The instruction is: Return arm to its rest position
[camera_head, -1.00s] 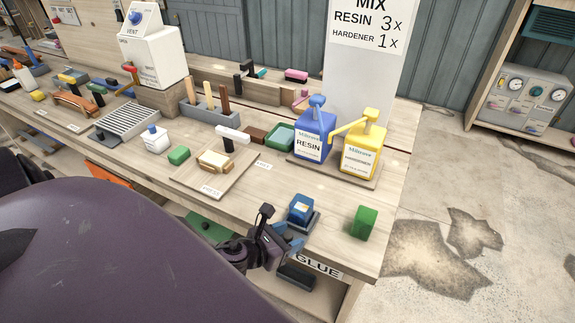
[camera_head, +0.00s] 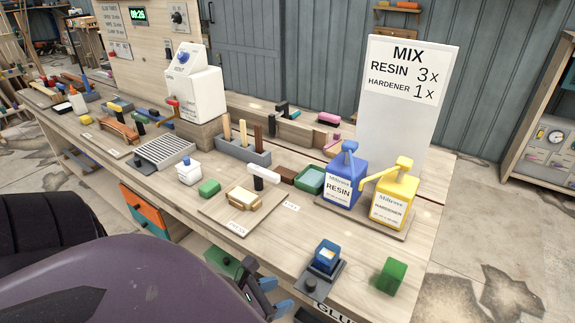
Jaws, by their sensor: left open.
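My left gripper (camera_head: 276,296) is low in the view, in front of the workbench's near edge. Its two blue fingertips are apart with nothing between them. My purple arm link hides much of the gripper's body. A small blue cup (camera_head: 326,256) stands on a dark scale-like base (camera_head: 318,278) on the bench, to the right of the gripper and apart from it. My right gripper is not in view.
A green block (camera_head: 391,276) sits near the bench's right end. The blue resin bottle (camera_head: 342,182) and yellow hardener bottle (camera_head: 389,203) stand behind. A wooden board (camera_head: 222,215) lies left of the cup. An orange drawer front (camera_head: 143,208) is under the bench.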

